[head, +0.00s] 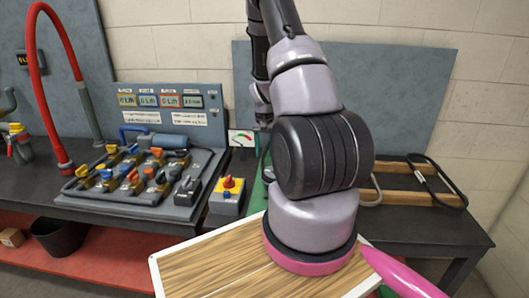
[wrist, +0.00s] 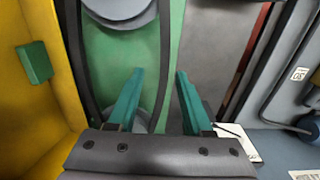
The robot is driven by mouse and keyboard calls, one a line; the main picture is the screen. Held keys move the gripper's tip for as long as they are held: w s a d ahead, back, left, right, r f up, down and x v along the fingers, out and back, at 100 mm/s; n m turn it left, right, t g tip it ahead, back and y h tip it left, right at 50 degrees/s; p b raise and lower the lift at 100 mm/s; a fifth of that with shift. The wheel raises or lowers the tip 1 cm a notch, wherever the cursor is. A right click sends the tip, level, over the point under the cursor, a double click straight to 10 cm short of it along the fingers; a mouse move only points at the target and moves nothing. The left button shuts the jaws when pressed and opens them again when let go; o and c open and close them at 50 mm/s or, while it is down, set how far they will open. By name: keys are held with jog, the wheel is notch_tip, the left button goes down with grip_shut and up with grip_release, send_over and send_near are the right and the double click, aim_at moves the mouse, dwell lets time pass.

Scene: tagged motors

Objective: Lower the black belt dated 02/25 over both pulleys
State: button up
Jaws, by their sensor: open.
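In the wrist view, my gripper (wrist: 160,72) has two teal fingers, spread apart with nothing clamped. A black belt (wrist: 75,62) shows as two long strands over a green plate (wrist: 115,70). Its right strand passes between my fingers. A round grey pulley (wrist: 120,8) lies between the strands at the top edge. Another grey round part (wrist: 140,124) is partly hidden behind my left finger. No date tag is readable, and I cannot tell whether the belt is seated on the pulleys. In the head view my arm hides the gripper and most of the green plate.
In the head view, a black belt loop (head: 445,188) and a grey loop (head: 373,194) lie by wooden bars (head: 405,197) on the right bench. A wooden board (head: 215,262) is in front.

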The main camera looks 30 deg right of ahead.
notch_tip(320, 180, up, 10)
jog(key=shift+r, duration=0.2)
jog(key=s+a+r+n+t, duration=0.1)
jog(key=s+a+r+t, duration=0.15)
jog(key=a+r, duration=0.55)
jog(key=s+a+r+t, duration=0.1)
jog(key=s+a+r, duration=0.2)
jog(key=r, duration=0.8)
jog(key=s+a+r+n+t+y, duration=0.1)
jog(key=s+a+r+t, duration=0.1)
jog(key=s+a+r, duration=0.3)
jog(key=s+a+r+n+t+y, duration=0.1)
jog(key=s+a+r, duration=0.4)
jog(key=s, duration=0.6)
jog(key=shift+s+a+r+t, duration=0.2)
jog(key=shift+s+r+t, duration=0.15)
jog(key=shift+r, duration=0.15)
